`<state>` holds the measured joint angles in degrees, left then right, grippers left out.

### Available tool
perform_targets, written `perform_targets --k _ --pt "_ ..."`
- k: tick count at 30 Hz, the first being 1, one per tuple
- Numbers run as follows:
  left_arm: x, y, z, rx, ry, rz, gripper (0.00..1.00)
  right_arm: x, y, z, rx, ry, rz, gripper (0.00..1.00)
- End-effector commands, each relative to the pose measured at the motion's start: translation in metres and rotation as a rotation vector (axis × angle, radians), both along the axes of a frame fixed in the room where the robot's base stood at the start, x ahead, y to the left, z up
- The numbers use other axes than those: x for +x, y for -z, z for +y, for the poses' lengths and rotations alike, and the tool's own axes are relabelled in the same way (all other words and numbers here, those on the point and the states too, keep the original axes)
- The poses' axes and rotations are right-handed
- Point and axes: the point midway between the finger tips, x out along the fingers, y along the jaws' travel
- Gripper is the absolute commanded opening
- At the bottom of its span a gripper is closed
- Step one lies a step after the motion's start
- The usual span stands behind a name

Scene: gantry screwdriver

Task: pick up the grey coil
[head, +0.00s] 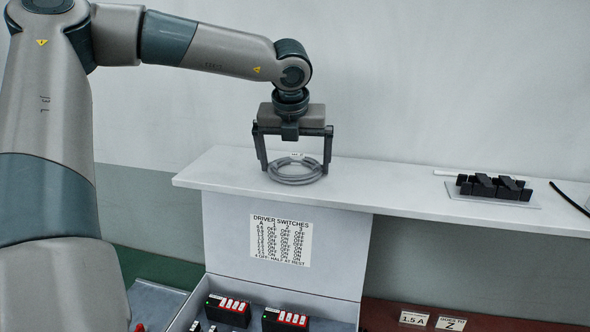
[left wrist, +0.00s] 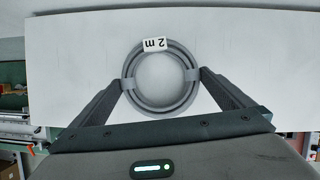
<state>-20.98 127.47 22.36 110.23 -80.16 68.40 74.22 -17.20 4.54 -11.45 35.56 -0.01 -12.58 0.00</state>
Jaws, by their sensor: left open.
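The grey coil (head: 296,179) lies flat on the white shelf, near its left end. It is a ring of cable with a white "2 m" tag, and it also shows in the left wrist view (left wrist: 138,98). My left gripper (head: 295,168) points down over the coil, with its fingers spread to either side of it. In the left wrist view the fingertips (left wrist: 160,80) are at the left and right of the ring, close to its outer edge. I cannot tell whether they touch it. My right gripper is not in view.
The white shelf (head: 400,198) runs to the right, with clear room beside the coil. A black clamp-like part on a plate (head: 494,187) stands farther right. Below are a driver switches label (head: 280,240) and a box with black and red modules (head: 286,319).

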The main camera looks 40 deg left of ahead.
Motion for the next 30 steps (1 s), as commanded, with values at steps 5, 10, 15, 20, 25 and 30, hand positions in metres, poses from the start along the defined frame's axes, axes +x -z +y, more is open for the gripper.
perform_targets --k 5,10,15,20,25,30 --pt "0.000 0.000 0.000 0.000 0.000 0.000 0.69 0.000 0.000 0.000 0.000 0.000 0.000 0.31" --pt "0.000 -0.001 0.000 0.001 0.000 -0.001 0.65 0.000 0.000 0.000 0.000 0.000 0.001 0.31" --pt "0.000 -0.002 0.000 0.001 0.000 -0.001 0.65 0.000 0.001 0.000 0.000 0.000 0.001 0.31" --pt "0.001 -0.008 0.000 0.003 0.001 -0.002 0.65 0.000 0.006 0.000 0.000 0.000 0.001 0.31" --pt "0.001 -0.027 0.000 0.004 -0.002 -0.005 0.65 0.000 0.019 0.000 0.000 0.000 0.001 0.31" --pt "0.005 -0.048 -0.015 0.006 0.002 -0.002 0.65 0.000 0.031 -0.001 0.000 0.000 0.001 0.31"
